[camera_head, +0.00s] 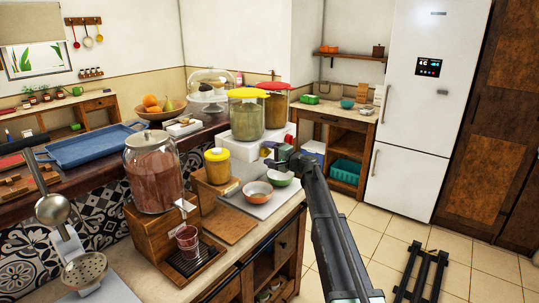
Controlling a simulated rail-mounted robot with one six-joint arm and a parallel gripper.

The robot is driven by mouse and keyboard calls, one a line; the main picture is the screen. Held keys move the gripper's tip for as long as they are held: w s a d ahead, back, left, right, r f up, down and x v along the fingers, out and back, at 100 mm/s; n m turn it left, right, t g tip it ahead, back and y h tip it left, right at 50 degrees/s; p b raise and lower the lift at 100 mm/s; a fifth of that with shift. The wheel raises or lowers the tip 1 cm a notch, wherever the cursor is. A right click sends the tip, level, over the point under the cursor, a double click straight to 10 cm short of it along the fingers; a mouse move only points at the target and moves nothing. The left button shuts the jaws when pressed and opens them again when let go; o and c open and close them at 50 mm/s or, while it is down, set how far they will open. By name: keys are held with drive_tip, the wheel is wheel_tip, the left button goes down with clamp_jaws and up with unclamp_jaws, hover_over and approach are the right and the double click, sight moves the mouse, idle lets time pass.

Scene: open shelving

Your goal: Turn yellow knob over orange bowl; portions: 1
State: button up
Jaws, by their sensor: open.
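The dispenser with the yellow lid (248,94) holds green contents and stands on a white base (236,150). I cannot make out a yellow knob on its front. The orange bowl (257,190) sits on a grey mat below and in front of the base, and looks empty. My gripper (268,154) is open, close to the front of the white base, above and behind the bowls. Its fingers are small and partly merge with the dark parts there, so I cannot tell whether they touch anything.
A green bowl (280,178) stands right beside the orange bowl. A red-lidded dispenser (276,104) stands behind the yellow-lidded one. A yellow jar (217,166) on a wooden block and a large glass jar (153,174) stand to the left. The floor right of the counter is mostly free.

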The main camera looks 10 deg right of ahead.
drive_tip(key=v, duration=1)
drive_tip(key=shift+s+d, duration=0.3)
drive_tip(key=s+a+f+n+g+h, duration=0.3)
drive_tip(key=s+f+g, duration=0.3)
drive_tip(key=s, duration=0.6)
drive_tip(key=s+a+f+n+g+h, duration=0.35)
drive_tip(key=s+f, duration=0.45)
drive_tip(key=s, duration=0.3)
drive_tip(key=s+f+n+g+h, duration=0.1)
drive_tip(key=s+g+h, duration=0.1)
drive_tip(key=s, duration=0.7)
drive_tip(key=s+a+f+n+g+h, duration=0.1)
drive_tip(key=s+f+n+h, duration=0.1)
drive_tip(key=s, duration=0.8)
drive_tip(key=shift+s+g+h, duration=0.2)
drive_tip(key=shift+g+h, duration=0.15)
drive_tip(key=shift+h, duration=0.5)
